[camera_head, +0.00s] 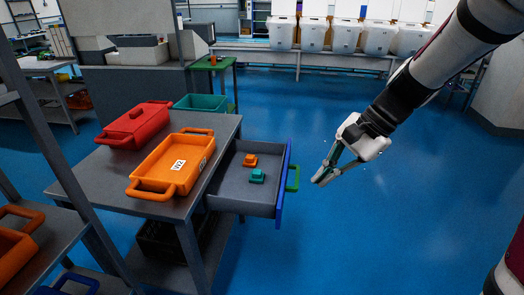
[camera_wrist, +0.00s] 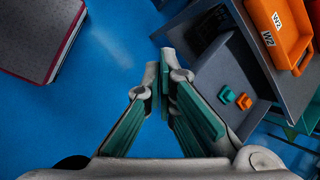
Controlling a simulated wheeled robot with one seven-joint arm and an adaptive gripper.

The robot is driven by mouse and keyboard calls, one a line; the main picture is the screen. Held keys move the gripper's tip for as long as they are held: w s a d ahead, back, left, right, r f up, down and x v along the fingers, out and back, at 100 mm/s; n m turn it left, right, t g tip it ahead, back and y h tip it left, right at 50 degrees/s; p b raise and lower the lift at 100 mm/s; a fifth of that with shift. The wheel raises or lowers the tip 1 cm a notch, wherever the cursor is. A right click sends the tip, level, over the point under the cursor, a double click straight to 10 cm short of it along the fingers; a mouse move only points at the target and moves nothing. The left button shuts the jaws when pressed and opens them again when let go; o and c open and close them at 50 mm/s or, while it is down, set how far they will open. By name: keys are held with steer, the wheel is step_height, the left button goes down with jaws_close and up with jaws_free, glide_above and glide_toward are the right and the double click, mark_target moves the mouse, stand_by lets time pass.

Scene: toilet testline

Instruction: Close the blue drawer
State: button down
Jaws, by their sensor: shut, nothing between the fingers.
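The blue drawer is pulled out from the right side of the grey table. Its blue front (camera_head: 283,184) has a green handle (camera_head: 293,178), and its grey tray (camera_head: 240,195) holds an orange block (camera_head: 250,160) and a green block (camera_head: 257,176). My gripper (camera_head: 318,181) is shut and empty, a little to the right of the handle and apart from it in the head view. In the wrist view my gripper (camera_wrist: 160,75) points ahead with its fingertips together. The drawer tray (camera_wrist: 220,80) is to its right there; the handle is hidden.
On the grey table (camera_head: 187,205) stand an orange tray (camera_head: 155,178) and a red lidded box (camera_head: 135,124). A dark crate (camera_head: 165,240) is on the shelf below. A green bin (camera_head: 200,103) stands behind. The blue floor right of the drawer is clear.

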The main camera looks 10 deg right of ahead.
steer(key=w+d+f+m+t+y+b, duration=0.1)
steer(key=w+d+f+m, duration=0.2)
steer(key=w+f, duration=0.35)
steer(key=w+d+f+m+b, duration=0.2)
steer(key=w+d+f+m, duration=0.15)
steer(key=f, duration=0.55)
steer(key=w+d+f+m+t+y+b, duration=0.1)
steer(key=w+d+f+m, duration=0.25)
steer(key=f, duration=0.45)
steer(key=w+a+f, duration=0.3)
steer(key=a+f, duration=0.3)
steer(key=a, duration=0.5)
steer(key=shift+w+f+b, duration=0.3)
steer(key=shift+f+b, duration=0.1)
steer(key=shift+b, duration=0.05)
steer(key=b, duration=0.4)
glide_toward(206, 208)
steer(key=x, duration=0.4)
steer(key=shift+w+d+f, duration=0.1)
